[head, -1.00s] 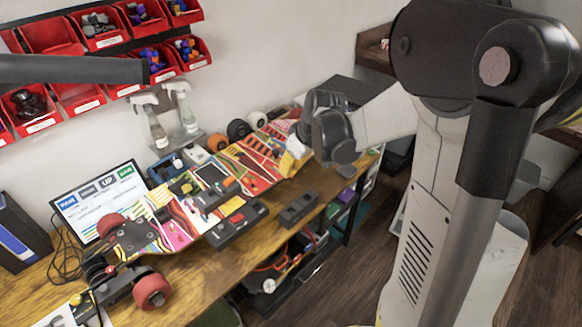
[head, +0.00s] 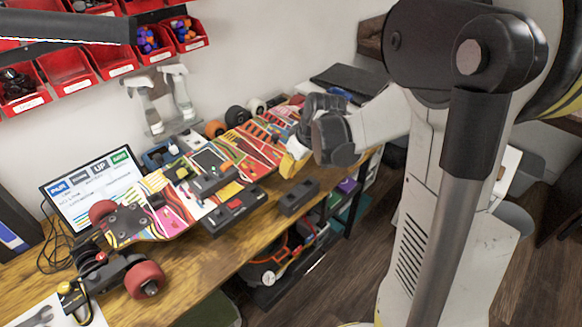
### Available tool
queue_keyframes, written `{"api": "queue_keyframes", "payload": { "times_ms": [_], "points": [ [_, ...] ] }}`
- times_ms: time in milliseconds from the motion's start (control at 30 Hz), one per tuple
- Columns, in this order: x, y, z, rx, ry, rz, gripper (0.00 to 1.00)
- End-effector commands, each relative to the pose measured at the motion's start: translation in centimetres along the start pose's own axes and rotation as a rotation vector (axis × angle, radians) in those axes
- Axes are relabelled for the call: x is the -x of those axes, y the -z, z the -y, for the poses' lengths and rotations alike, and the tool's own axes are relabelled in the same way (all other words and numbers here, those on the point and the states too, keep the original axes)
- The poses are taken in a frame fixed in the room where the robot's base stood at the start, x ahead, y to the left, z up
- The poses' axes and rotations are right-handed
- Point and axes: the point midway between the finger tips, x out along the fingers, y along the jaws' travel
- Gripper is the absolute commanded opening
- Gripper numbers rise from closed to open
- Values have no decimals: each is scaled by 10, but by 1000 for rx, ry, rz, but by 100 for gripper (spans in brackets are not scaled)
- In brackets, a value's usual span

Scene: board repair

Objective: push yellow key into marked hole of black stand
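A yellow piece (head: 291,166) shows just left of and below my gripper, by the right end of the skateboard; I cannot tell whether it is the key or whether I hold it. My gripper (head: 300,148) is low over the right part of the workbench, its fingers mostly hidden behind the dark wrist. A black block with red buttons (head: 236,210) lies at the front of the bench. A smaller plain black block (head: 298,197) sits right of it, below my gripper. Which is the stand, and its marked hole, cannot be made out.
A colourful skateboard (head: 165,219) with red wheels (head: 145,279) lies along the wooden bench (head: 197,262). Red bins (head: 66,70) hang on the wall. Bare wood shows at the front edge.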

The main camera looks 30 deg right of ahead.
Motion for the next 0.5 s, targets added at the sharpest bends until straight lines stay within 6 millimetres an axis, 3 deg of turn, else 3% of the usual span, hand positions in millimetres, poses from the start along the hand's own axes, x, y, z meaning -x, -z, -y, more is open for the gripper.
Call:
{"api": "queue_keyframes", "payload": {
  "times_ms": [500],
  "points": [
    [-34,-14,0,0,0,0,0]
  ]
}}
